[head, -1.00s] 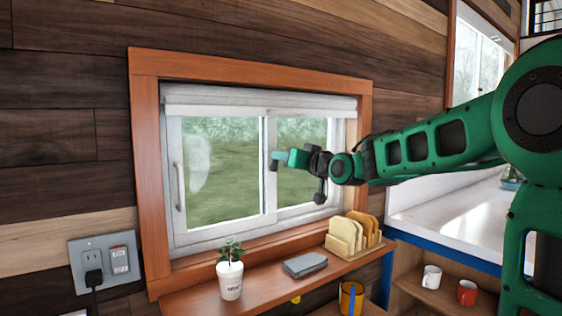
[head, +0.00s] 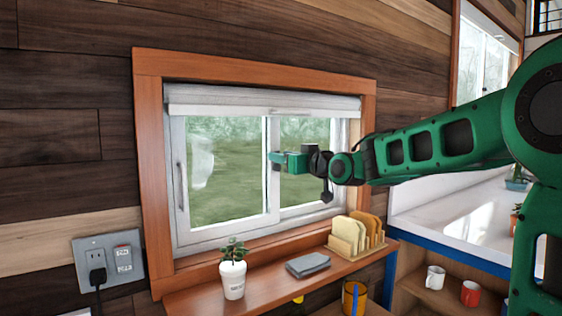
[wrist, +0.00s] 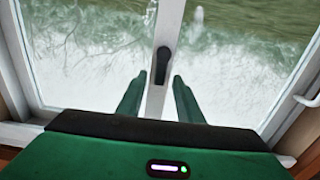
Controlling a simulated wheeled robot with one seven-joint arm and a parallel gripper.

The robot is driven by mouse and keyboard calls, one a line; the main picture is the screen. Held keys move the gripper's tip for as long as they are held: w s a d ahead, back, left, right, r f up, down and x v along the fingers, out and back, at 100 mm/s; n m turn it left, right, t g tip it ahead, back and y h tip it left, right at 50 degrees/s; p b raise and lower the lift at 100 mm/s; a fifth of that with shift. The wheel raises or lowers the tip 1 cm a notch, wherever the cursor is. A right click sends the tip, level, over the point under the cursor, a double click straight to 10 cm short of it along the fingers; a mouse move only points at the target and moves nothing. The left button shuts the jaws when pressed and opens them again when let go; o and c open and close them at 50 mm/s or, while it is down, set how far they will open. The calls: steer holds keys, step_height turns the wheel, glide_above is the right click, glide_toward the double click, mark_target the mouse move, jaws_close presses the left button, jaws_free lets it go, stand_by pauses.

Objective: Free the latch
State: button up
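The window (head: 222,222) has a white frame with two panes and a vertical middle bar. In the wrist view a small black latch (wrist: 162,64) sits on that white bar, lying roughly along it. My gripper (wrist: 157,92) is open, with one green finger on each side of the bar. The latch is just beyond the fingertips and between their lines; I see no contact. In the head view my gripper (head: 272,160) is at the middle bar, and I cannot make out the latch there.
A pull handle (head: 181,187) is on the window's left side. A rolled blind (head: 230,101) hangs above. An outlet (head: 108,260) is at left.

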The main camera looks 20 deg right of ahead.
steer(key=v, duration=1)
steer(key=shift+s, duration=0.35)
steer(key=shift+d, duration=0.1)
steer(key=s+d+f+m+g+h, duration=0.2)
steer(key=s+d+f+g+h, duration=0.3)
steer(key=f, duration=0.6)
steer(key=s+d+f+m+g, duration=0.25)
steer(key=s+d+f, duration=0.4)
steer(key=f, duration=0.35)
steer(key=s+d+f+m+g, duration=0.1)
steer(key=s+f+g, duration=0.4)
steer(key=s, duration=0.9)
steer(key=s+d+f+m+g, duration=0.2)
steer(key=s+f+m+g, duration=0.2)
steer(key=s, duration=1)
step_height(320, 180, down, 3)
steer(key=shift+f+m+g, duration=0.2)
steer(key=shift+m+g, duration=0.15)
steer(key=shift+g, duration=0.1)
